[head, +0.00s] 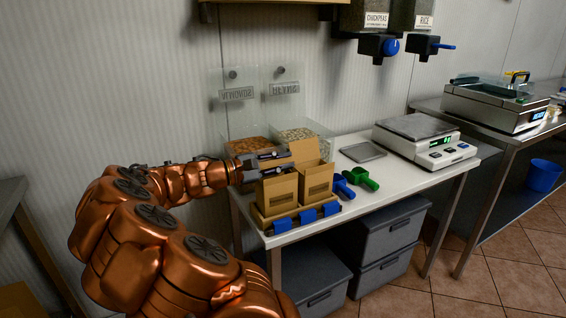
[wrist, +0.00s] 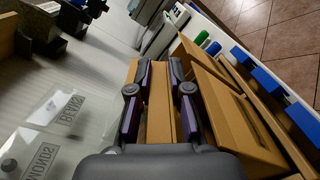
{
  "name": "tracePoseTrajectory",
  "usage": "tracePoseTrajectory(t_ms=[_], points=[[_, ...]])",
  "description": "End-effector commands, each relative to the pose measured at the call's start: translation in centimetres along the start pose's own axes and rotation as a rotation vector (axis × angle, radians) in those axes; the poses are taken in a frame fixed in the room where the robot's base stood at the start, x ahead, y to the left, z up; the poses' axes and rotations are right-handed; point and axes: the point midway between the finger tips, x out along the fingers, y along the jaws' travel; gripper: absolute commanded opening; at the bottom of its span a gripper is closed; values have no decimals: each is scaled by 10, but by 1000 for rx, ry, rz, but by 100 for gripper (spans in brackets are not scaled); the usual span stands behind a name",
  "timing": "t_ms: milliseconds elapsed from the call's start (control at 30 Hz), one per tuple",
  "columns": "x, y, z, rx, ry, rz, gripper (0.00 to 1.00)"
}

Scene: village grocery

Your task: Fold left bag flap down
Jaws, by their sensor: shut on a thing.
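Two brown paper bags stand side by side in a shallow wooden holder (head: 296,217) at the table's left end. My gripper (head: 283,162) reaches in from the left over the top of the left bag (head: 279,194). Its fingers are shut on a brown flap, which shows between them in the wrist view (wrist: 159,108). It appears to be the left bag's flap; the bag's top is partly hidden by the fingers. The right bag (head: 316,182) has an open top with its back flap (head: 304,151) standing up.
Blue clips (head: 307,217) line the holder's front. A blue scoop (head: 343,187) and a green scoop (head: 363,180) lie to the right. Clear bins of dry goods (head: 248,147) stand behind. A flat metal tray (head: 362,152) and a scale (head: 424,141) are further right.

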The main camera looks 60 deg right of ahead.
Motion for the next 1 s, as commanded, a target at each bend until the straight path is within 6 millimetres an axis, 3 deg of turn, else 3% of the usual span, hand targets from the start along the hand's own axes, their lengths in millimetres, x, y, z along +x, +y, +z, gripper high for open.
tracePoseTrajectory(t_ms=[167, 200, 400, 767, 1000], points=[[0, 0, 0, 0, 0, 0, 0], [0, 0, 0, 0, 0, 0, 20], [0, 0, 0, -1, 0, 0, 41], [-2, 0, 0, -1, 0, 1, 42], [-32, 1, -1, 1, 5, 3, 42]])
